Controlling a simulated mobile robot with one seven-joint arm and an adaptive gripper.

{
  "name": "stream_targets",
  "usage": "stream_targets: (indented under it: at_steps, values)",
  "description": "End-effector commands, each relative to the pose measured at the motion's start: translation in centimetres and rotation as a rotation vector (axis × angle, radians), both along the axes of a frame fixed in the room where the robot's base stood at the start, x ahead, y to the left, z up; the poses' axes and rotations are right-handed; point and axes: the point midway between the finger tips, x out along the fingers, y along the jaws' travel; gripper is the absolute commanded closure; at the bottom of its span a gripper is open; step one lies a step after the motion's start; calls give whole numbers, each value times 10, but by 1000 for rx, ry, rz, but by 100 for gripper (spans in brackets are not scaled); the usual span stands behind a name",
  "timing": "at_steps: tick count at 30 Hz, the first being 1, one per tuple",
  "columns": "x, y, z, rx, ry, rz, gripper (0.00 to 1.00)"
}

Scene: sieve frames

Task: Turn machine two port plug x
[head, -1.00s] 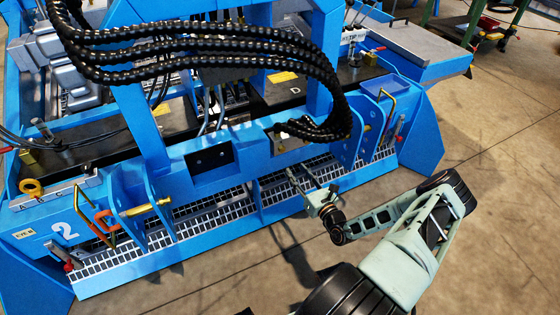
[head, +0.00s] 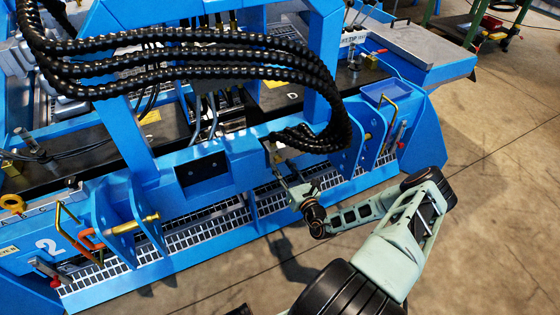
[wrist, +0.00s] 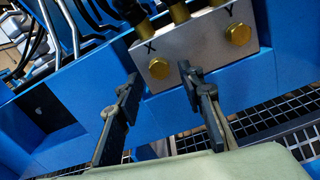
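The port block (wrist: 190,50) is a grey metal plate on the blue machine, marked X and Y in the wrist view. The brass plug x (wrist: 159,68) sits below the X, and a second brass plug (wrist: 238,33) sits below the Y. My gripper (wrist: 162,85) is open and empty, with one finger on each side of plug x in the picture; I cannot tell whether either touches it. In the head view my gripper (head: 282,178) is in front of the machine's front beam, just below the block (head: 280,152), which is partly hidden by black hoses.
Thick black ribbed hoses (head: 200,50) arch over the machine and drop to the block. Blue brackets (head: 345,145) stand to the right. A grated step (head: 210,230) runs below the beam. The concrete floor (head: 490,200) at the right is clear.

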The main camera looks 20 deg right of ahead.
Motion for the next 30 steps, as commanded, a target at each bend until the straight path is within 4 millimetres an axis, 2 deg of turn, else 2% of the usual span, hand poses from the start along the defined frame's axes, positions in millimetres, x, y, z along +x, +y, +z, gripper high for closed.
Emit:
stream_targets:
  at_steps: [17,26,30]
  values:
    - [4,4,0,0,0,-7,64]
    - [4,4,0,0,0,-6,98]
    - [4,4,0,1,0,-6,100]
